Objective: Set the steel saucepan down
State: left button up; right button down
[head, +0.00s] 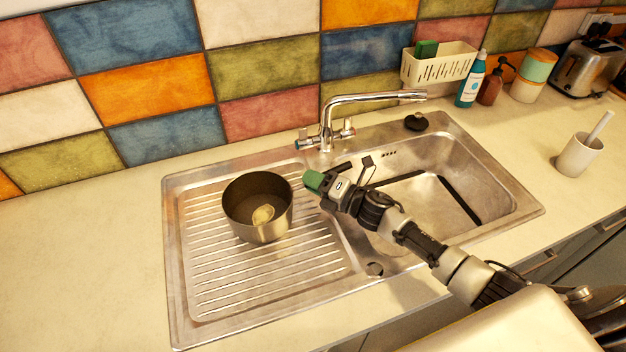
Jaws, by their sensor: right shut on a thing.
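The steel saucepan (245,225) is upright over the ribbed drainer of the sink, left of the bowl. Its inside is dark, with a pale yellowish patch near the bottom that may be a reflection. I cannot tell whether its base touches the drainer. My right gripper (314,181) is at the pan's right side, shut on its handle. The green tip hides most of the handle, and a dark bar that looks like its end shows beyond the gripper. My left gripper is not in view.
The sink drainer (205,302) is bare around the pan. The tap (327,125) stands behind, and the empty sink bowl (425,205) lies to the right. A cup (577,158), a blue bottle (470,82) and a toaster (590,66) are farther right. The left counter is clear.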

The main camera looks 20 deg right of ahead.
jog(key=shift+r, duration=0.15)
jog(key=c, duration=1)
grip_release()
jog(key=shift+f, duration=0.25)
jog(key=shift+r, duration=0.3)
jog(key=b+v, duration=0.1)
jog(key=v, duration=0.2)
jog(key=b+v, duration=0.1)
jog(key=v, duration=0.3)
jog(key=b+v, duration=0.1)
jog(key=v, duration=0.3)
jog(key=shift+f, duration=0.35)
jog(key=shift+s+d+r, duration=0.15)
jog(key=shift+s+d, duration=0.15)
jog(key=shift+s, duration=0.15)
